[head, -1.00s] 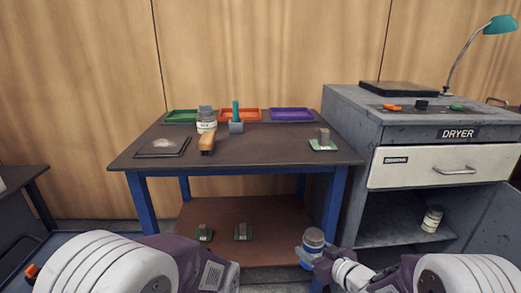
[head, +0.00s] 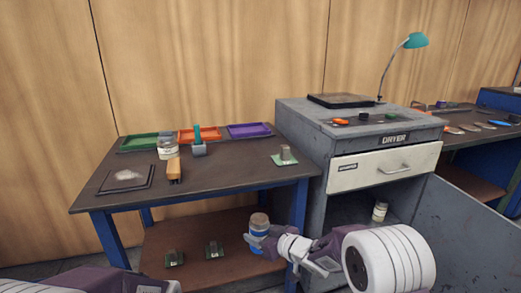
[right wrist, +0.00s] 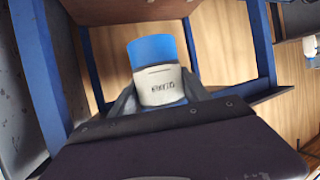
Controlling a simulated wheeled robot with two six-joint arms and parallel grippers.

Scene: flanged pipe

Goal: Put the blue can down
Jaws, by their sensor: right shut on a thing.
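The blue can (head: 259,228) has a brownish lid and a blue and pale body. My right gripper (head: 259,242) is shut on it and holds it roughly upright in front of the table's lower shelf, left of the right front leg. In the right wrist view the can (right wrist: 160,75) shows a blue end and a white label with dark lettering, between the two fingers (right wrist: 160,98). I cannot tell whether it touches the shelf. Only part of my left arm shows at the lower left; its gripper is out of view.
The table (head: 235,175) carries a jar (head: 167,148), coloured trays and tools. Its lower shelf (head: 190,230) holds two small green-based blocks and has bare room. The dryer (head: 345,150) stands at right, its lower door (head: 470,225) open, with another jar (head: 380,211) inside.

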